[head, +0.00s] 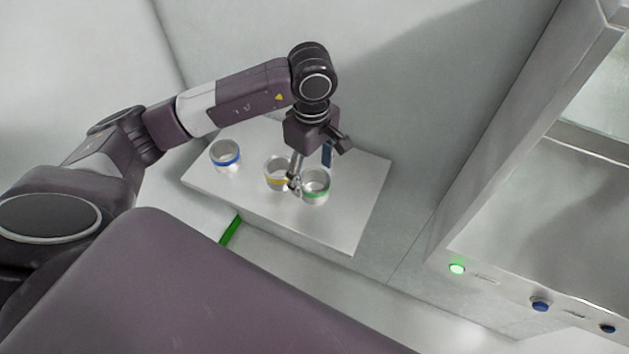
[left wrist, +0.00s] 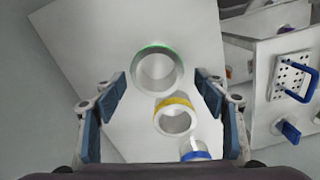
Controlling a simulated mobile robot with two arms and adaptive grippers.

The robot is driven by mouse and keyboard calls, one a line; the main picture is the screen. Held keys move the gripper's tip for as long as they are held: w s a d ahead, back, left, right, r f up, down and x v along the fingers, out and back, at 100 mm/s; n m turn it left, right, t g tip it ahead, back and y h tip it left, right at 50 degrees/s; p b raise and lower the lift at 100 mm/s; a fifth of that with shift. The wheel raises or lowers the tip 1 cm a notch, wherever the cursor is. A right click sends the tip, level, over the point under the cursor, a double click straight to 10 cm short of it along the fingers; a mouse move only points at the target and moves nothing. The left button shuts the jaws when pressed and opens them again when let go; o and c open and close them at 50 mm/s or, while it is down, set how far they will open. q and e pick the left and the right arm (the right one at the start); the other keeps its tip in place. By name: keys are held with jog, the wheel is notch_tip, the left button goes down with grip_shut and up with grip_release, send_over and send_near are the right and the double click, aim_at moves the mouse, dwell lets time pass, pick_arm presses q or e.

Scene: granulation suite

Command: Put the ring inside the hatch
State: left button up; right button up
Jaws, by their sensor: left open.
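Three pale metal rings stand on a light table (head: 345,225). One has a green band (head: 316,195), one a yellow band (head: 277,182), one a blue band (head: 226,161). My left gripper (head: 311,170) points down over the green and yellow rings. In the left wrist view, its open fingers (left wrist: 160,92) frame the green ring (left wrist: 158,47) and part of the yellow ring (left wrist: 175,103), with nothing held. The blue ring (left wrist: 196,155) is partly cut off below. Which opening is the hatch is not clear. My right gripper is not in view.
A grey cabinet (head: 440,225) with a glassy front stands at the right, with a lit green lamp (head: 457,269) and blue knobs (head: 540,304). The left wrist view shows a panel with a blue handle (left wrist: 297,83). The table's right part is bare.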

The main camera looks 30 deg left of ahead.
pick_arm(q)
notch_tip(320, 180, down, 4)
jog(key=shift+w+d+r+p, duration=0.1)
jog(key=shift+r+p, duration=0.1)
jog(key=shift+p, duration=0.7)
jog(key=shift+f, duration=0.45)
jog(key=c, duration=1)
jog(key=shift+w, duration=0.1)
jog(key=c, duration=0.6)
jog(key=shift+r, duration=0.1)
jog(key=shift+r, duration=0.55)
notch_tip(320, 180, up, 10)
jog(key=b, duration=0.4)
notch_tip(320, 180, up, 9)
send_over(314, 180)
jog(key=s+d, duration=0.1)
jog(key=s, duration=0.1)
jog(key=shift+f+p, duration=0.15)
jog(key=shift+p, duration=0.2)
